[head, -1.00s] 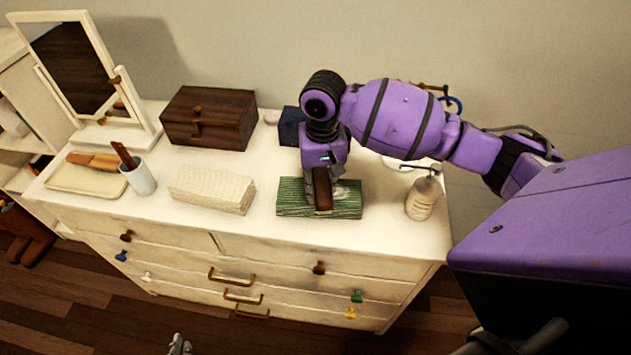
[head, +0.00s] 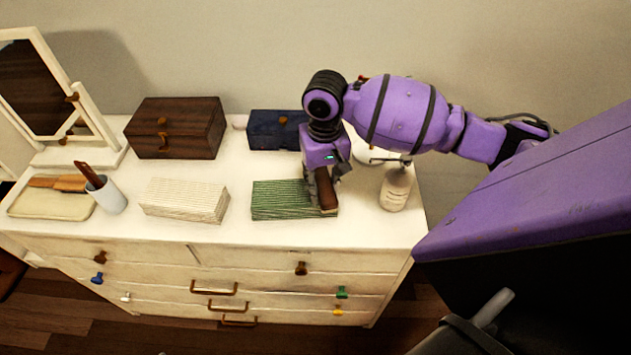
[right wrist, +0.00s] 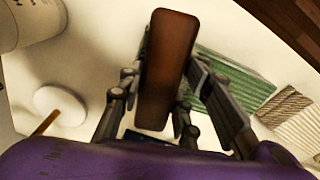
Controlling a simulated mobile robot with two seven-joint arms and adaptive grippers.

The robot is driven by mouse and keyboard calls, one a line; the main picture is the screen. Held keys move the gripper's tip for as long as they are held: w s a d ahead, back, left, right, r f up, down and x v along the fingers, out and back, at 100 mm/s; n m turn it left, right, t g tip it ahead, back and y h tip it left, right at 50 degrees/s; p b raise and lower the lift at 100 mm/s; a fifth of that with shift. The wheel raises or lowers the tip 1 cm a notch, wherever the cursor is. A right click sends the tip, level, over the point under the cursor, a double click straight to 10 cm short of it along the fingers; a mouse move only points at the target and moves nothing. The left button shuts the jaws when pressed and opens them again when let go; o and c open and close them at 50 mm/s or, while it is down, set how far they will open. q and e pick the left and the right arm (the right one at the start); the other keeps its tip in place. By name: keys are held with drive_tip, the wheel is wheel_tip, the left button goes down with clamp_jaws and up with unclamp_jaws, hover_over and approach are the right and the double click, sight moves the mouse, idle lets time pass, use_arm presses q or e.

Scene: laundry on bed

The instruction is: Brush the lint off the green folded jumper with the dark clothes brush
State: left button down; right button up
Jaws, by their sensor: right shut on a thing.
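The green folded jumper (head: 280,200), with pale stripes, lies flat on the white dresser top; it also shows in the right wrist view (right wrist: 240,78). The dark brown clothes brush (head: 327,192) is in my right gripper (head: 322,178), over the jumper's right end. In the right wrist view the brush (right wrist: 167,65) sits between the fingers of my right gripper (right wrist: 165,95), with the jumper beside it. Whether the brush touches the cloth is hard to tell. I cannot make out any lint.
A pump bottle (head: 395,188) stands close right of the jumper. A navy box (head: 275,130) is behind it and a cream folded cloth (head: 185,200) to its left. A brown box (head: 175,128), cup (head: 107,195), tray (head: 50,207) and mirror (head: 50,85) are further left.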

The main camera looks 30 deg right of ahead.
drive_tip(key=shift+r, duration=2.95)
drive_tip(key=shift+r, duration=1.55)
